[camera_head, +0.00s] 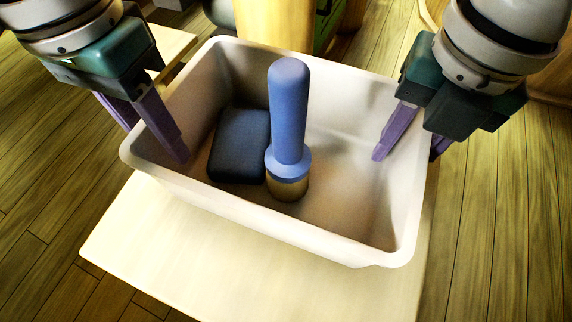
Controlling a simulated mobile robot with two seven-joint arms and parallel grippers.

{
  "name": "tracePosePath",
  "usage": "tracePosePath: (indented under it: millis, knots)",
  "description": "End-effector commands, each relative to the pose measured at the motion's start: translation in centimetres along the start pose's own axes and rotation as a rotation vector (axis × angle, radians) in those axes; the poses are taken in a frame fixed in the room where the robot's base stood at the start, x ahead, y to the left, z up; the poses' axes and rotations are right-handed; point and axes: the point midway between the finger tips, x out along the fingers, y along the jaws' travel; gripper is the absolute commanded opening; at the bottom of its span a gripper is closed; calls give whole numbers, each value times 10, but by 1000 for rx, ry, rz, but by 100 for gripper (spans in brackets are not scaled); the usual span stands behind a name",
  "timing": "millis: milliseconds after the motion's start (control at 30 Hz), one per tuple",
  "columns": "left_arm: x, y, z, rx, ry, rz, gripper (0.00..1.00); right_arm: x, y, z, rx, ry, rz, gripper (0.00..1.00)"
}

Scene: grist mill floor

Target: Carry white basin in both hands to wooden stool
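The white basin (330,238) is a deep, slightly tapered tub, upright in the middle of the view. It is over a pale wooden top (250,275); I cannot tell whether it rests there or hangs just above, nor whether this top is the stool. My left gripper (152,128) straddles the basin's left wall, one purple finger inside and one outside. My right gripper (408,140) straddles the right wall the same way, its outer finger mostly hidden. Both look closed on the walls. Inside are a dark blue block (240,145) and a blue-handled tool (289,115).
The plank floor (505,200) is clear at right and left. Behind the basin is a wooden piece (275,25) with a green object (328,25) beside it. A round-edged wooden object stands at the upper right, partly behind my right arm.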

Motion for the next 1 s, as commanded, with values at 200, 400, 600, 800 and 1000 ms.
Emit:
tracePosePath:
  millis: [200, 400, 600, 800, 1000]
  knots:
    - [-52, -2, -2, 4, 9, -9, 35, 0, 0, 0, 0, 0, 0, 35]
    - [-78, -2, -1, 1, 6, -6, 35, 0, 0, 0, 0, 0, 0, 35]
    - [-89, 0, 0, 0, 0, -2, 35, -3, 0, 0, 0, -1, 2, 35]
    - [-90, 0, 0, -1, 0, -1, 35, -35, 1, 2, -2, -6, 4, 35]
    - [-89, 0, 0, 0, 0, 0, 35, -81, 1, 1, -1, -5, 4, 35]
